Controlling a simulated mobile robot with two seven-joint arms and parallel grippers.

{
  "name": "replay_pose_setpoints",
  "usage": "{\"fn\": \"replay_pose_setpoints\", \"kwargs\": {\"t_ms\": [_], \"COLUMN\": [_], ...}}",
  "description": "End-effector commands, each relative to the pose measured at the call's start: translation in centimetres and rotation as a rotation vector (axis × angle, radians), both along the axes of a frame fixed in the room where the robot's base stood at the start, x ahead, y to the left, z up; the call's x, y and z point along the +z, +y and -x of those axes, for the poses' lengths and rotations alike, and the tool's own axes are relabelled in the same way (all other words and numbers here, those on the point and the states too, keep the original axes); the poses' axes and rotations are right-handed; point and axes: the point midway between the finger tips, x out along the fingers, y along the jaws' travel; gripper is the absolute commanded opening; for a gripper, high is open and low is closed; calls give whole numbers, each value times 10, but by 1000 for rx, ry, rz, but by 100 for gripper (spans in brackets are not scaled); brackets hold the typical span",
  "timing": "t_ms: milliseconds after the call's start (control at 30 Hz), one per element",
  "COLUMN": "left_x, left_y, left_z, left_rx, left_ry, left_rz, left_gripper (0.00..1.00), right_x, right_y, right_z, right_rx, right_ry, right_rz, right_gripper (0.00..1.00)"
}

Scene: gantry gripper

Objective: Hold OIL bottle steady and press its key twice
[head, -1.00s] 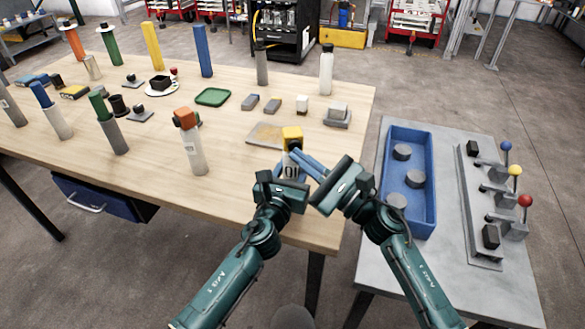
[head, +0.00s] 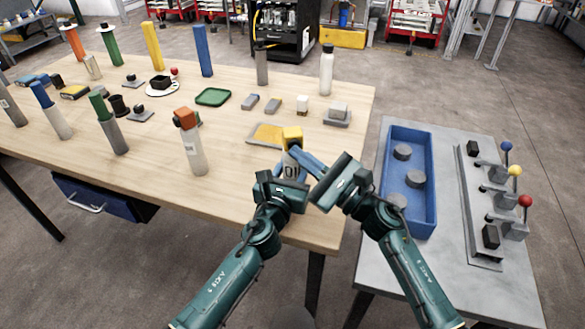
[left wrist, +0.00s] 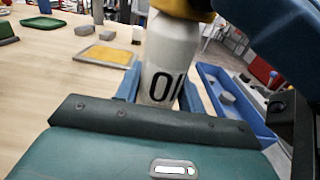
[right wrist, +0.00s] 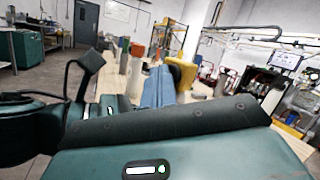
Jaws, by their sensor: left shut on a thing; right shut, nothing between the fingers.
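The OIL bottle (head: 293,171) is white with a yellow top (head: 292,134) and stands near the table's front right corner. Its dark lettering, partly hidden, shows in the left wrist view (left wrist: 170,52). My left gripper (left wrist: 160,92) is shut around the bottle's body, one blue finger on each side. My right gripper (head: 298,153) is shut and empty, its blue fingers pointing at the bottle just below the yellow top. In the right wrist view the closed fingers (right wrist: 158,88) lie beside the yellow top (right wrist: 182,74). I cannot tell whether they touch it. The key itself is not clearly visible.
A flat pad (head: 265,134) with a yellow face lies just behind the bottle. An orange-topped bottle (head: 192,150) stands to the left. A blue tray (head: 431,190) and a lever panel (head: 478,215) are on the grey side table at right.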

Motion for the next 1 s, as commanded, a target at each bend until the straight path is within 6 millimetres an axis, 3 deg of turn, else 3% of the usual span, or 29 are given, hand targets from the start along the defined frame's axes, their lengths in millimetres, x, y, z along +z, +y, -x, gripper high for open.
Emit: {"fn": "replay_pose_setpoints", "kwargs": {"t_ms": [567,1000], "left_x": [0,-1], "left_y": [0,-1], "left_z": [0,0], "left_rx": [-1,-1], "left_ry": [1,1], "left_rz": [0,1], "left_gripper": [8,8], "right_x": [0,-1], "right_y": [-2,-10], "right_z": [13,56], "right_rx": [0,0], "right_ry": [0,1], "right_rz": [0,1], "right_gripper": [0,0]}}
